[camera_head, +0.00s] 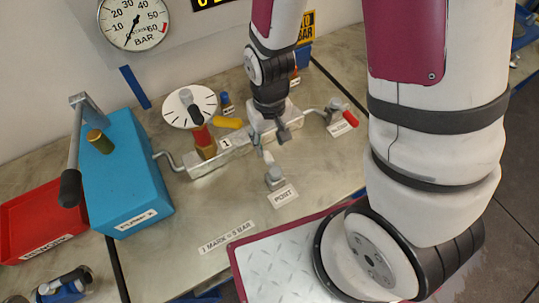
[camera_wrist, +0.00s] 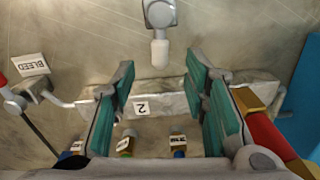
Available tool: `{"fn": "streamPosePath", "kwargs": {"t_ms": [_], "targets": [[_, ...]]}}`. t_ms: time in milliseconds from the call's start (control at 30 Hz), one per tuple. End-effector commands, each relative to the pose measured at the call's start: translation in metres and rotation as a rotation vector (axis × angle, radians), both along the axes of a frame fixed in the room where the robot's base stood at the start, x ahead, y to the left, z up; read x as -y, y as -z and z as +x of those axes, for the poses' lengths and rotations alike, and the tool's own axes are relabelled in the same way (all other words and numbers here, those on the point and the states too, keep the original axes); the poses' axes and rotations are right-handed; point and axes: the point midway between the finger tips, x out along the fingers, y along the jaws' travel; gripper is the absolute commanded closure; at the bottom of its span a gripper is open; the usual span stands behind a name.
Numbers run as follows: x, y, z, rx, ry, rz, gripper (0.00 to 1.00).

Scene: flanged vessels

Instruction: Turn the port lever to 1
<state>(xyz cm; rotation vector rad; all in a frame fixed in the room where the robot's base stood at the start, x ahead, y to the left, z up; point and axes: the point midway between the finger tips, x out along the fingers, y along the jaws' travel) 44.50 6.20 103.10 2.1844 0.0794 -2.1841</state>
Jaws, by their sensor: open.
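The port fitting is a small grey block (camera_head: 274,180) behind the PORT label (camera_head: 284,196) in the head view. Its lever's pale tip (camera_head: 268,157) points toward the metal manifold block (camera_head: 205,168). In the wrist view the grey fitting (camera_wrist: 160,12) is at the top, with the white lever tip (camera_wrist: 160,52) pointing down at the manifold. A "1" label (camera_head: 226,142) shows on the manifold in the head view, and a "2" label (camera_wrist: 141,108) in the wrist view. My gripper (camera_wrist: 160,75) is open over the manifold, its fingers on either side, with nothing visibly held.
A red-handled lever (camera_head: 350,118) is at the right, near the BLEED label (camera_wrist: 30,64). A white dial (camera_head: 190,107) on a red and brass stem and a yellow handle (camera_head: 228,122) stand left of my gripper. A blue pump box (camera_head: 130,180) is farther left. Bare table lies left of the PORT label.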

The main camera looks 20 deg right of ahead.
Motion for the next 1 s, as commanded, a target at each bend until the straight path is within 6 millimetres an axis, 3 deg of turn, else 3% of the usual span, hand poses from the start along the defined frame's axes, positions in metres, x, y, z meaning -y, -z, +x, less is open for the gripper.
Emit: {"fn": "streamPosePath", "kwargs": {"t_ms": [500,1000], "targets": [[0.0,0.068,-0.001,-0.002,0.0,0.0,0.59],[0.0,0.081,0.0,0.0,0.0,0.0,0.59]]}}
